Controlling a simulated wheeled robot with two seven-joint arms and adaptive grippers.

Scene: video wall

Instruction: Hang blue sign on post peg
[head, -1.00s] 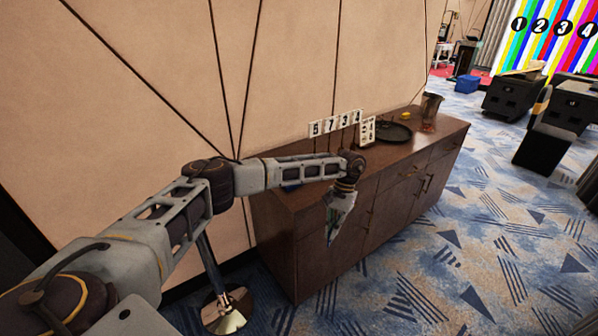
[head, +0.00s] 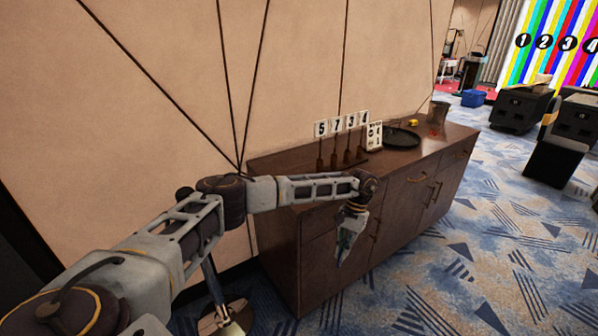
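My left arm reaches from the lower left across the front of a brown wooden cabinet (head: 310,255). My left gripper (head: 343,258) points down in front of the cabinet, below its top edge; its fingers are too small and blurred to read as open or shut. Several small posts (head: 347,155) stand on the cabinet top behind the arm, topped by white cards numbered 5, 7, 3 and 4. A white card with figures (head: 374,136) stands beside them. I cannot make out a blue sign; my arm covers part of the cabinet top. My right gripper is out of view.
A dark round tray (head: 401,139), a metal pitcher (head: 438,118) and a small yellow thing (head: 413,122) are on the cabinet's right part. A shiny round floor base (head: 228,322) sits at lower left. Patterned carpet (head: 470,260) on the right is free.

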